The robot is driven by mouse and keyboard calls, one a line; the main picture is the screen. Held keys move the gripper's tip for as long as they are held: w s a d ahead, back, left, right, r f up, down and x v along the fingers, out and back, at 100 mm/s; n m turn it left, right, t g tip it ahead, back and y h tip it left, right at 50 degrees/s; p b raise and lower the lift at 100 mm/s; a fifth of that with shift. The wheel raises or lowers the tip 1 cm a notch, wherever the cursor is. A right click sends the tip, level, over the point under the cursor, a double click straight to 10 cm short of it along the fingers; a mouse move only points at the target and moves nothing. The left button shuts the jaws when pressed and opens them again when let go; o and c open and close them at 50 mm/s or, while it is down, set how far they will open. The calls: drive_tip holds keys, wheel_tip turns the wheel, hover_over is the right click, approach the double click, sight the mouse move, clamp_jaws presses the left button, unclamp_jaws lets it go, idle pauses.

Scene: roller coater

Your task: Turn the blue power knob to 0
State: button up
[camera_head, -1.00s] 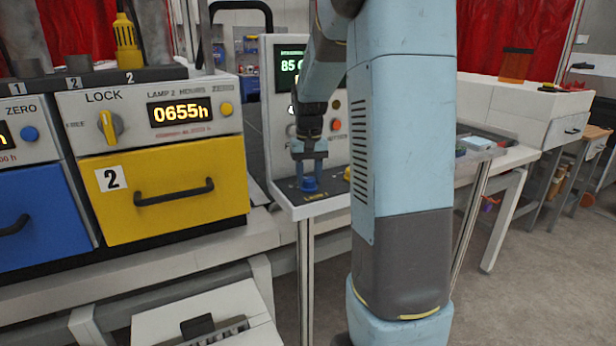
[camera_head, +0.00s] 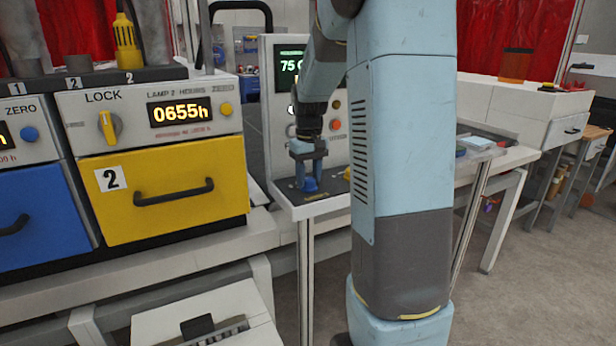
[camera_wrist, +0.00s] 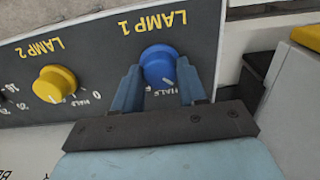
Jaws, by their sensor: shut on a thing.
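The blue power knob (camera_wrist: 158,66) sits on a dark panel under the yellow label LAMP 1, which appears upside down in the wrist view. My gripper (camera_wrist: 158,85) has one finger on each side of the knob and is shut on it. A white pointer mark shows on the knob near the printed word HALF, partly hidden by the fingers. In the head view my gripper (camera_head: 309,182) points down onto the blue knob (camera_head: 309,185) at the front of the control console. The console screen (camera_head: 289,70) reads 75, partly hidden behind my arm.
A yellow knob (camera_wrist: 55,84) marked LAMP 2 stands beside the blue one. To the left are a yellow drawer (camera_head: 165,190) and a LOCK knob (camera_head: 109,126) with a display at 0655h. My arm blocks much of the console's right side.

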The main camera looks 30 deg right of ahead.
sight(308, 179)
drive_tip(key=o, duration=1.1)
drive_tip(key=shift+c, duration=0.2)
wheel_tip(308, 179, up, 14)
drive_tip(key=shift+f, duration=0.1)
drive_tip(key=s+a+f+t, duration=0.1)
drive_tip(key=s+a, duration=0.3)
drive_tip(key=s, duration=0.4)
drive_tip(key=s+a+f+t, duration=0.1)
drive_tip(key=s+a, duration=0.3)
drive_tip(key=s, duration=0.5)
drive_tip(key=s+a+f+t, duration=0.1)
drive_tip(key=s+a+t, duration=0.2)
drive_tip(key=s+a, duration=0.2)
drive_tip(key=s, duration=0.3)
drive_tip(key=shift+s+f+t, duration=0.15)
drive_tip(key=shift+s+t, duration=0.15)
